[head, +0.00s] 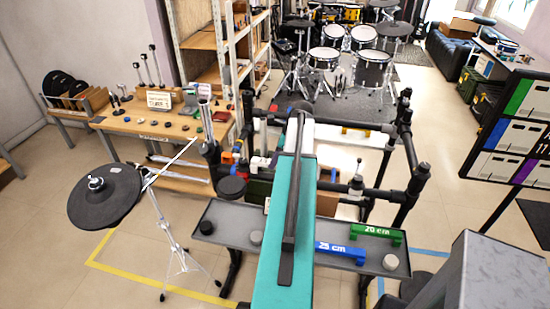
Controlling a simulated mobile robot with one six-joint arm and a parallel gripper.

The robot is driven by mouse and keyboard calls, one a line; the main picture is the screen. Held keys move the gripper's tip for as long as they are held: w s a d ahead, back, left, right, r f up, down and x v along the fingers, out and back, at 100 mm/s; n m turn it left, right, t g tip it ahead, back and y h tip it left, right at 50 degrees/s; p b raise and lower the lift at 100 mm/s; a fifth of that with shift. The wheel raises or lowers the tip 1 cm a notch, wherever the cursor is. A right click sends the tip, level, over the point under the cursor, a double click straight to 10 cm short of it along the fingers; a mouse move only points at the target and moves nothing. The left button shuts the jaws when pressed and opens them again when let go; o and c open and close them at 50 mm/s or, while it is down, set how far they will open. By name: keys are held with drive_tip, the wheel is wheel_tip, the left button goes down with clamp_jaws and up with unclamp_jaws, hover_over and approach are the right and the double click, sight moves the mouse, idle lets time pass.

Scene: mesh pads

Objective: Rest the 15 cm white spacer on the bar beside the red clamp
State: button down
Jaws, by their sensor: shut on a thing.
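My teal arm reaches from the bottom middle toward the black tube frame, and its far end hides what lies behind it. My gripper cannot be made out there. A white part shows at the arm's far end; I cannot tell whether it is the 15 cm white spacer or part of my arm. No labelled white spacer shows on the tray. Black bars (404,135) form a rack behind the arm.
A grey tray (350,262) in front of the rack holds a blue 25 cm spacer (341,251), a green 20 cm spacer (376,234) and round pads. A black cymbal pad (105,197) on a stand is at left. A wooden table (150,122) stands behind it. A sign board (520,130) is at right.

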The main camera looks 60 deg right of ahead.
drive_tip(key=shift+f+b, duration=0.55)
drive_tip(key=shift+f, duration=1.45)
drive_tip(key=c, duration=1.4)
unclamp_jaws()
drive_tip(key=shift+b+v, duration=1.85)
drive_tip(key=shift+v, duration=5.05)
